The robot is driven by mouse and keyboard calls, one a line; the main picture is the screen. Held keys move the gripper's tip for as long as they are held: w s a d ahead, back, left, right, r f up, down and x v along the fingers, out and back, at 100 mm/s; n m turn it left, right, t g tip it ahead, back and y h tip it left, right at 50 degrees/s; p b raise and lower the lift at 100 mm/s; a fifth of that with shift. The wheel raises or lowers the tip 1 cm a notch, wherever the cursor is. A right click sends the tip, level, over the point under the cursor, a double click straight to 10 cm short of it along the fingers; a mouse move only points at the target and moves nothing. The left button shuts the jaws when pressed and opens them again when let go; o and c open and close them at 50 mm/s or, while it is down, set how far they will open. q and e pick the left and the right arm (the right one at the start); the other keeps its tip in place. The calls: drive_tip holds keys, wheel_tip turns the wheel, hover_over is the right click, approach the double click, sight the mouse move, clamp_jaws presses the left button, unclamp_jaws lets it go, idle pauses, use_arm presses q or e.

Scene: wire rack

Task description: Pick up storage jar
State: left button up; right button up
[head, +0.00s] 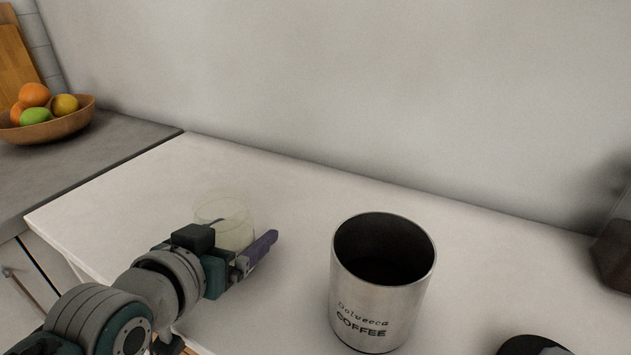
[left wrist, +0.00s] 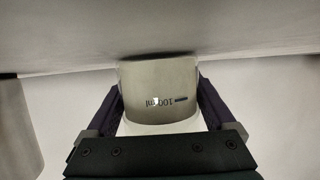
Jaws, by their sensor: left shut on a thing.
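The storage jar (head: 234,233) is clear and rounded, with pale contents low inside. It stands on the white countertop in the head view, partly hidden behind my gripper. In the left wrist view the jar (left wrist: 160,88) sits between the fingers and shows a "100 ml" marking, upside down in the picture. My left gripper (head: 250,252) is shut on the jar, with one purple finger on each side of it in the left wrist view (left wrist: 160,110). I cannot tell whether the jar is touching the counter. My right gripper is in neither view.
A metal coffee canister (head: 375,315), open at the top, stands to the right of the jar. A dark round object (head: 532,346) is at the bottom right edge. A wooden fruit bowl (head: 60,124) is on the grey counter at left. The white counter (head: 300,190) behind is clear up to the wall.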

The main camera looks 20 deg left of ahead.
use_arm(q)
drive_tip(key=c, duration=0.6)
drive_tip(key=shift+o, duration=0.2)
drive_tip(key=shift+r, duration=0.1)
wheel_tip(320, 180, up, 20)
drive_tip(key=p, duration=0.6)
idle(0.3)
